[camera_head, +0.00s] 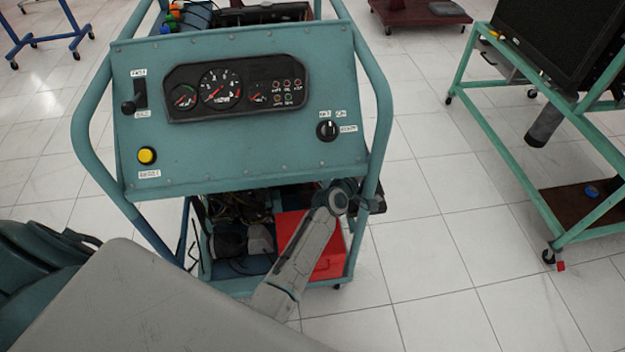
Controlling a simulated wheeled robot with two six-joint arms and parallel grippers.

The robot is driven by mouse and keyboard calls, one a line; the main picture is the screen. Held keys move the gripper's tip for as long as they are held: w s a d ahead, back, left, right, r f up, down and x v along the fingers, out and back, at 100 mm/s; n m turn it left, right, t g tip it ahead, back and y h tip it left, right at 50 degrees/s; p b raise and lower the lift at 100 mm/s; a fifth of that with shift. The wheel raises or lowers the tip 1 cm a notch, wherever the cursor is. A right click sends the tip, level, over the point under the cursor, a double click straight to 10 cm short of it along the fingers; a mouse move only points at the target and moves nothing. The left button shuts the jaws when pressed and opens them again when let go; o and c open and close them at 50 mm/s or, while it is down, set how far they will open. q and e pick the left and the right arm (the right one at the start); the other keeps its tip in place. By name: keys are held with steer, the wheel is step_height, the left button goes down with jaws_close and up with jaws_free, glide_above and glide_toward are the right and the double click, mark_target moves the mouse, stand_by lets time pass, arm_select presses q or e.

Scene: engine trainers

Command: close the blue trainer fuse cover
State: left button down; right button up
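The blue trainer is a teal-blue wheeled frame with a sloped instrument panel (240,130) facing me. I cannot make out its fuse cover for certain. A dark part (376,204) shows beside the right frame tube; whether it belongs to the trainer or to my gripper is unclear. A grey arm of mine rises from the bottom centre, and its joint lies just below the panel's lower right corner. Its far end meets the right tube, and its fingers cannot be made out. My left gripper is not in view.
A red box (330,262) sits low in the trainer, partly behind my arm, with wiring (235,208) to its left. A green stand (462,72) with a dark unit (545,40) stands at right. Tiled floor (425,235) between them is clear.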

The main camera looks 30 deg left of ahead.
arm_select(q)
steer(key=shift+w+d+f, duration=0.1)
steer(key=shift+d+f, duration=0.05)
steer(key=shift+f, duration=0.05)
arm_select(e)
steer(key=shift+w+d+r, duration=0.15)
steer(key=shift+w+r, duration=0.1)
steer(key=shift+w, duration=0.05)
steer(key=shift+s, duration=0.1)
